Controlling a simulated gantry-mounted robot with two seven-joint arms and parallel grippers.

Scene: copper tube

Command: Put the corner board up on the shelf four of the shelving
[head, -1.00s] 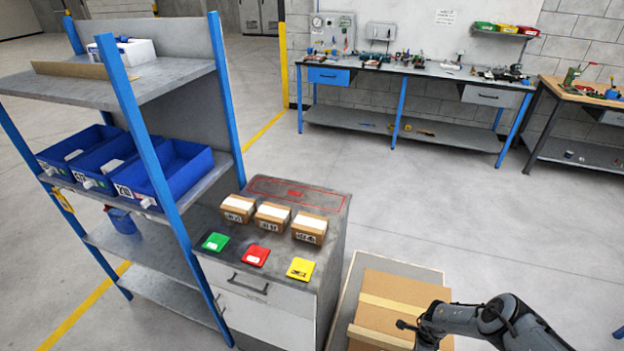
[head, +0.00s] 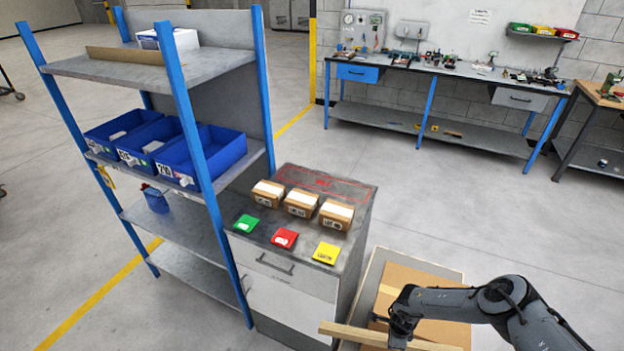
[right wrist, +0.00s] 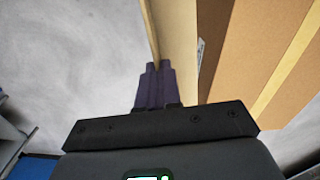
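The corner board (head: 350,334), a long tan strip, lies across my right gripper (head: 400,332) at the bottom of the head view, above the large carton. In the right wrist view the two dark fingers (right wrist: 155,68) are close together on the edge of the board (right wrist: 176,45). Its far end is out of view. The blue-posted shelving (head: 184,98) stands at the left. Its top shelf (head: 215,65) carries a white box (head: 178,39) and another brown strip (head: 125,55) along the front edge. My left gripper is not in view.
Blue bins (head: 205,160) fill the shelf below the top. A cabinet (head: 285,285) with small cartons (head: 300,204) and coloured cards (head: 284,238) stands between the shelving and my right arm. The large carton (head: 450,333) is under the arm. Floor beyond is clear.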

